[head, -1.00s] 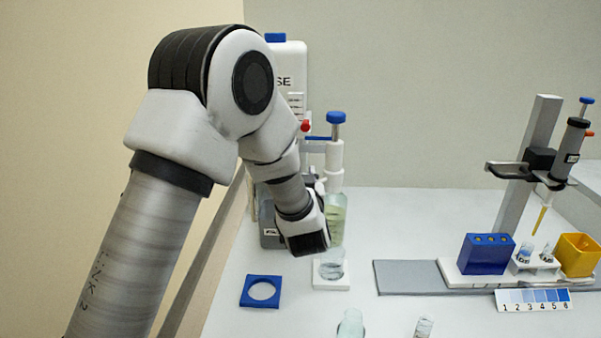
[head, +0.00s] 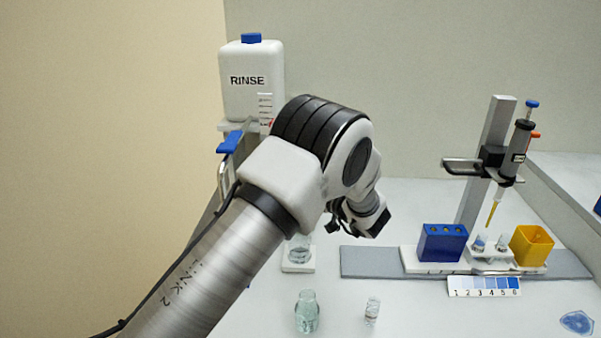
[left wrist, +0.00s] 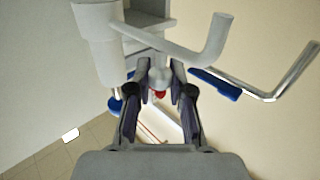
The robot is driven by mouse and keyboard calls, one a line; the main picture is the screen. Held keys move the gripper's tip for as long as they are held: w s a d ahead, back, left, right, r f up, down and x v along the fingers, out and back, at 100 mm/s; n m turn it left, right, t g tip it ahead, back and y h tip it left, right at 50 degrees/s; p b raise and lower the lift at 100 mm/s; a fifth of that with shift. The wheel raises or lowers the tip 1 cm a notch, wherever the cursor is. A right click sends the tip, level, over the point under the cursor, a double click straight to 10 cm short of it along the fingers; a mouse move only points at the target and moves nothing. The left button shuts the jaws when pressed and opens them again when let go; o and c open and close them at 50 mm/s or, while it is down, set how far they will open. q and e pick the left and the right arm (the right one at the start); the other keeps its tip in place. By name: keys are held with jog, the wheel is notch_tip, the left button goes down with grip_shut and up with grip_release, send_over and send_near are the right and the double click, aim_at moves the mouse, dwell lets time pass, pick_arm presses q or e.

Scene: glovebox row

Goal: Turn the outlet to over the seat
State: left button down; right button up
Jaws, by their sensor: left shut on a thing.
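In the left wrist view, my left gripper (left wrist: 160,90) is shut on a small pale grey piece (left wrist: 158,74) under the white dispenser body (left wrist: 97,45). The outlet (left wrist: 180,48), a white tube with a bent end, runs from this body across to the right, just beyond the fingers. In the head view, my left arm hides the dispenser and most of the gripper, so the grip cannot be checked there. The seat (head: 297,268) is a white square plate with a clear glass vessel (head: 299,249) on it, below my wrist. My right gripper is not in view.
A white RINSE container (head: 252,85) stands at the back left, with a blue lever (head: 230,143) near it. A small bottle (head: 307,312) and a vial (head: 372,311) stand in front. A blue rack (head: 441,243) and yellow box (head: 531,246) are at the right.

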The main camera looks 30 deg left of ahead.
pick_arm(q)
jog(key=shift+w+d+r, duration=0.1)
jog(key=shift+r, duration=0.05)
dwell(0.3)
jog(key=c, duration=1)
grip_release()
jog(key=shift+d, duration=0.1)
jog(key=v, duration=0.7)
jog(key=shift+d, duration=0.15)
